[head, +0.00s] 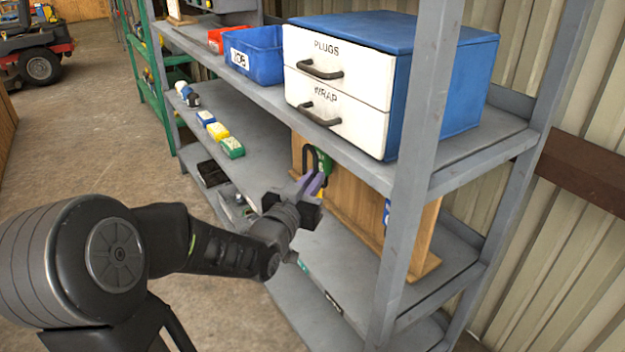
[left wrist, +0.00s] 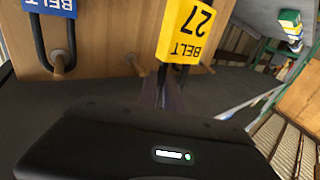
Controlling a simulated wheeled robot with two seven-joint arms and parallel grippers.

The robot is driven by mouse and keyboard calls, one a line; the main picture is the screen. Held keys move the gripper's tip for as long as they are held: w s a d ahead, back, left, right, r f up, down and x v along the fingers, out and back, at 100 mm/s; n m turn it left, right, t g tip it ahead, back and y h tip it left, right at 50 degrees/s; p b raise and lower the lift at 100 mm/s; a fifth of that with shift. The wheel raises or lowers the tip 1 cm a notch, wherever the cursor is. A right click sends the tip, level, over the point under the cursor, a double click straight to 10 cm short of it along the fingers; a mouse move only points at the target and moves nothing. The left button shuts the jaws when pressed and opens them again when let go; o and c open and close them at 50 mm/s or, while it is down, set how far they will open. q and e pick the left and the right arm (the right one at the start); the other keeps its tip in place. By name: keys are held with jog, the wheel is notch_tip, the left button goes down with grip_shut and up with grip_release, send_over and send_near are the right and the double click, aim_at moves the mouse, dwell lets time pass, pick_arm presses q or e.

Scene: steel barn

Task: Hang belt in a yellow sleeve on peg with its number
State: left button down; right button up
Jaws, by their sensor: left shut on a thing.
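My left gripper (head: 312,186) is shut on a belt in a yellow sleeve (left wrist: 185,32), in front of the wooden peg board (head: 345,205). A wooden peg (left wrist: 137,65) sticks out beside the yellow sleeve and looks bare. A blue-sleeved belt (left wrist: 52,8) hangs on another peg (left wrist: 58,66). Peg numbers are not readable. My right gripper is out of view.
A green sleeve (head: 324,161) shows at the board behind my gripper. Above stands a blue cabinet (head: 440,85) with drawers marked PLUGS and WRAP. Small coloured boxes (head: 219,132) and a blue bin (head: 255,55) sit further left.

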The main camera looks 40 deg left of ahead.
pick_arm(q)
jog(key=w+d, duration=0.2)
jog(key=w, duration=0.4)
jog(key=shift+w+f, duration=0.2)
jog(key=shift+f, duration=0.2)
dwell(0.5)
dwell(0.3)
jog(key=shift+b, duration=0.5)
jog(key=shift+w, duration=0.15)
jog(key=w+d+b, duration=0.1)
jog(key=w+d, duration=0.1)
jog(key=w, duration=0.4)
jog(key=shift+w+b, duration=0.25)
jog(key=shift+b, duration=0.1)
dwell(0.8)
jog(key=shift+f, duration=0.1)
